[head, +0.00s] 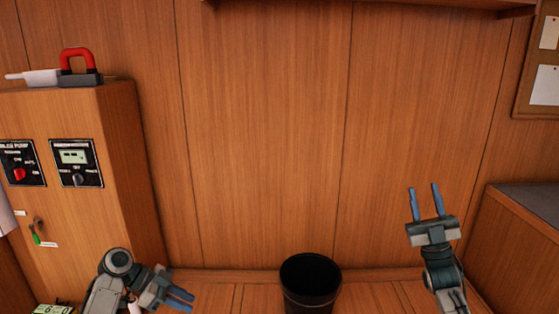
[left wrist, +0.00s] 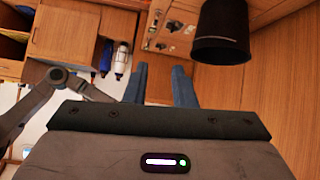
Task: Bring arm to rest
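My left gripper (head: 182,301) is low at the left in the head view, in front of the wooden cabinet, with its blue fingers pointing right. Its fingers also show in the left wrist view (left wrist: 160,88); they stand apart with nothing between them. My right gripper (head: 425,203) is at the right in the head view, fingers pointing up. Its fingers are spread and empty, in front of the bare wall panels. Neither gripper touches anything that I can see.
A black bin (head: 311,285) stands on the floor between my grippers. It also shows in the left wrist view (left wrist: 222,33). A wooden cabinet (head: 125,170) with control panels stands at the left. A grey-topped counter (head: 530,200) is at the right.

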